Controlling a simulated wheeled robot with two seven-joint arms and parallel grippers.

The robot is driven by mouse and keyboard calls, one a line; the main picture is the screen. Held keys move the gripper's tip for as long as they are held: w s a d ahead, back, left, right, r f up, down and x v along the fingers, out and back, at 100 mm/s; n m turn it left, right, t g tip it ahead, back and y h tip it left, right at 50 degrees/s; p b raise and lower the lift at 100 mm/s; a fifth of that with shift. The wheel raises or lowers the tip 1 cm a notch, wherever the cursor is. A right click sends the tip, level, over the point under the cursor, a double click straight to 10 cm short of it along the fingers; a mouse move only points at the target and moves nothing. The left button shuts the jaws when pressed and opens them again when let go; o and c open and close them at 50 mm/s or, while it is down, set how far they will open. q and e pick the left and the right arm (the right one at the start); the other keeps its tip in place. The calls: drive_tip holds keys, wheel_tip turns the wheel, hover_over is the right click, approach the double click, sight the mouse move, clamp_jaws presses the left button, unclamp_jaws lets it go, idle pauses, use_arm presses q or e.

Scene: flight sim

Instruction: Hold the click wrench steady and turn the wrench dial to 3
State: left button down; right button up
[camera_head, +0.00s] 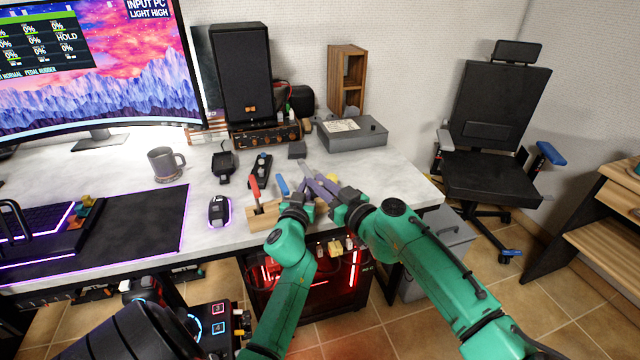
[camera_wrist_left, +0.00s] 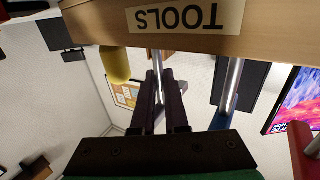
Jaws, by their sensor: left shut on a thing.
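A wooden tool holder (camera_head: 262,219) stands at the desk's front edge; its label, TOOLS, shows upside down in the left wrist view (camera_wrist_left: 190,18). My left gripper (camera_head: 300,190) is at the holder. In the left wrist view its dark fingers (camera_wrist_left: 164,95) are shut around a thin silver shaft (camera_wrist_left: 160,66), which I take to be the click wrench. My right gripper (camera_head: 323,187) is close beside it on the right, fingers pointing up and left. I cannot tell whether it is open or touches the wrench. The dial and its number are hidden or too small to read.
Red-handled (camera_head: 254,187) and blue-handled (camera_head: 283,185) tools stand in the holder, left of my grippers. A mouse (camera_head: 219,210), a mug (camera_head: 166,164) and a grey box (camera_head: 352,135) are on the desk. The desk right of my right gripper is clear.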

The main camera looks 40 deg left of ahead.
clamp_jaws()
drive_tip(key=shift+t, duration=0.3)
drive_tip(key=shift+m+t+h, duration=0.3)
drive_tip(key=shift+m, duration=0.1)
drive_tip(key=shift+s+a+r+m+t+h, duration=0.1)
drive_tip(key=shift+m+t+h, duration=0.05)
drive_tip(key=shift+m+t, duration=0.3)
drive_tip(key=shift+s+a+r+m+t+h, duration=0.15)
drive_tip(key=shift+m+t, duration=0.1)
drive_tip(key=shift+t, duration=0.3)
drive_tip(key=shift+w+d+f+m+t+h, duration=0.15)
drive_tip(key=shift+m+t+h, duration=0.3)
drive_tip(key=shift+m+t, duration=0.25)
drive_tip(key=shift+w+d+f+m+t+h, duration=0.15)
drive_tip(key=shift+m+t+h, duration=0.35)
drive_tip(key=shift+t, duration=0.3)
drive_tip(key=o, duration=0.7)
unclamp_jaws()
drive_tip(key=shift+o, duration=0.2)
drive_tip(key=shift+s, duration=0.1)
